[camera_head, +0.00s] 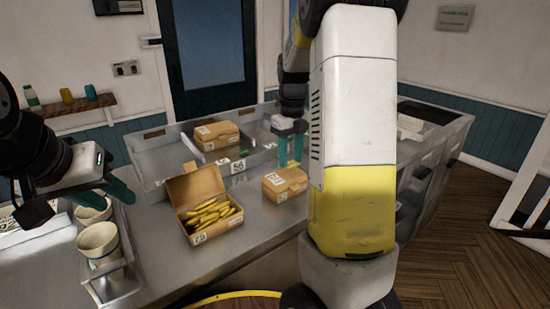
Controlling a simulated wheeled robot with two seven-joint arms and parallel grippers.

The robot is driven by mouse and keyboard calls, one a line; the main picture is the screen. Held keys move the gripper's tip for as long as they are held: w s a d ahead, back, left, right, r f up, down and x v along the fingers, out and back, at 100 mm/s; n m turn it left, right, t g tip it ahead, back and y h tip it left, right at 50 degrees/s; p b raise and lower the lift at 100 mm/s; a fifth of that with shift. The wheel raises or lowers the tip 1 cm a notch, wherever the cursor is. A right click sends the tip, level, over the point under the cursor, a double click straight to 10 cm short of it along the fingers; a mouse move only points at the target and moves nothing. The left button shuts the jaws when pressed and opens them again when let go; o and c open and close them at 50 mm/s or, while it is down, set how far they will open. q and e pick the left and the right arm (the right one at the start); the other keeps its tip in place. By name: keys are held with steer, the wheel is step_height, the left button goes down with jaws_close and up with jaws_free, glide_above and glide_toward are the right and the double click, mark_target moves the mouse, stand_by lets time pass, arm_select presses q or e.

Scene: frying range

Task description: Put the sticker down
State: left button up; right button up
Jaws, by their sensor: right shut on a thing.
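My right gripper (290,151) points down with its teal fingers above the counter, just behind a small closed cardboard box (285,183) marked with a number label. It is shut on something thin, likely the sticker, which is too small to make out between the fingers. A white numbered sticker (238,166) shows on the tray's front edge, left of the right gripper. My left gripper (108,194) is open and empty at the left, above paper cups.
An open cardboard box (190,188) of yellow fries-like pieces sits on the counter (235,250). Another closed box (216,134) stands in the metal tray (152,163). Stacked cups (98,243) stand in a rack at left. My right arm hides the counter's right part.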

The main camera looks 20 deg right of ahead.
mark_target(291, 164)
steer(key=shift+f, duration=1.05)
steer(key=shift+f, duration=0.4)
steer(key=o, duration=1.3)
steer(key=shift+r, duration=0.1)
